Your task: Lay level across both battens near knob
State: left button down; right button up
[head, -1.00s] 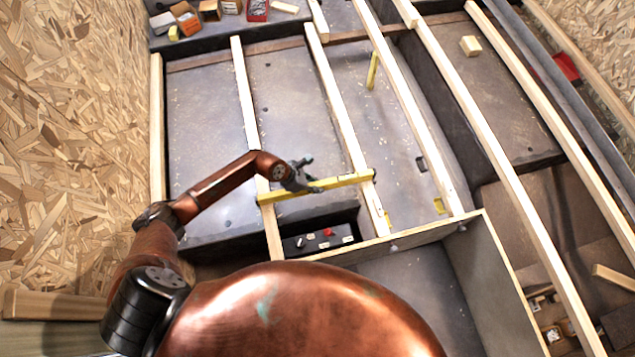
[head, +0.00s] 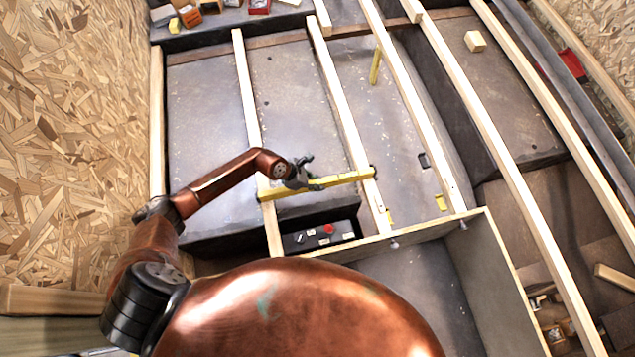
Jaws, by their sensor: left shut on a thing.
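A yellow spirit level (head: 345,179) lies across two pale wooden battens, the left batten (head: 248,105) and the right batten (head: 343,105). Its left end overlaps the left batten and its right end reaches just past the right batten. My left gripper (head: 312,180) is shut on the level near its middle. Whether the level touches both battens I cannot tell. A red knob (head: 328,229) sits on a dark control box (head: 305,238) below the level, between the battens. My right gripper is out of view.
More battens (head: 420,110) run to the right. A wooden-edged bin (head: 420,285) is at the front. Small boxes (head: 210,6) stand on the back ledge. Chipboard (head: 60,130) walls the left side.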

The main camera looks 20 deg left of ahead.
pick_arm(q)
jog(key=shift+w+d+r, duration=0.1)
jog(key=c, duration=1.7)
grip_release()
jog(key=shift+c, duration=0.2)
jog(key=v, duration=1.2)
